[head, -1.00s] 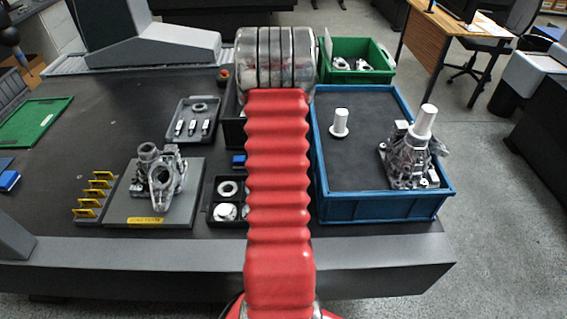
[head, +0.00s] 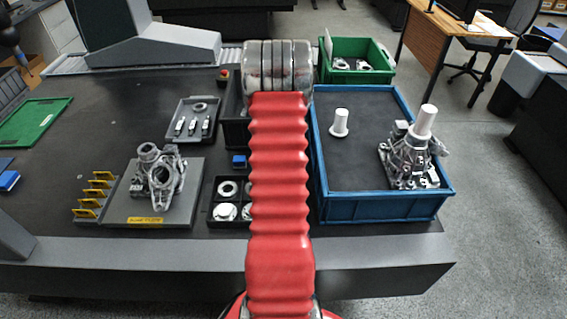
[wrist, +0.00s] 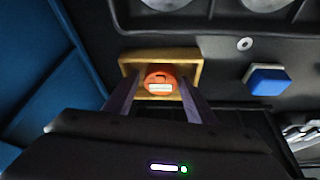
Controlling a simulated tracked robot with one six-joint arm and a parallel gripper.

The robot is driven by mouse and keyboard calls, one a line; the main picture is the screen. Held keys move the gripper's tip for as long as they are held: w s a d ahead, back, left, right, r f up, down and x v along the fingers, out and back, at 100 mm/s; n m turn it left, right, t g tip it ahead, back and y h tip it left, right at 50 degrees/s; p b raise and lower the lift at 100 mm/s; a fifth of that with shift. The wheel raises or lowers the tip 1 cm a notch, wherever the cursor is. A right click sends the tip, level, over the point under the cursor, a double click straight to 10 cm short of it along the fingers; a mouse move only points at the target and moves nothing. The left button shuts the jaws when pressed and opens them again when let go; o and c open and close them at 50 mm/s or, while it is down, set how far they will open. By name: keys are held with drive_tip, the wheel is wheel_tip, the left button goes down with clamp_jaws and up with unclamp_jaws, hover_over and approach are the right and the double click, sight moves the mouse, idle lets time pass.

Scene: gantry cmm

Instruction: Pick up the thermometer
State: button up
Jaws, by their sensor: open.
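In the wrist view, a round orange object with a white display-like face (wrist: 160,87) sits in a small tan tray (wrist: 188,55). It is probably the thermometer, though only its end shows. My gripper (wrist: 159,82) is open, with one dark finger on each side of the orange object. I cannot tell whether the fingers touch it. In the head view my red-sleeved arm covers the orange object, the tan tray and my fingers.
A blue-walled bin (head: 385,208) stands on the right, holding a metal housing (head: 408,160) and a white flanged pin (head: 339,123). A black compartment tray (head: 211,208) is left of my arm. A blue block (wrist: 267,80) lies close to the tan tray.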

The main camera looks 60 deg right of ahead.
drive_tip(key=shift+c, duration=0.2)
drive_tip(key=c, duration=0.8)
drive_tip(key=shift+r, duration=0.1)
wheel_tip(320, 180, up, 10)
idle(0.6)
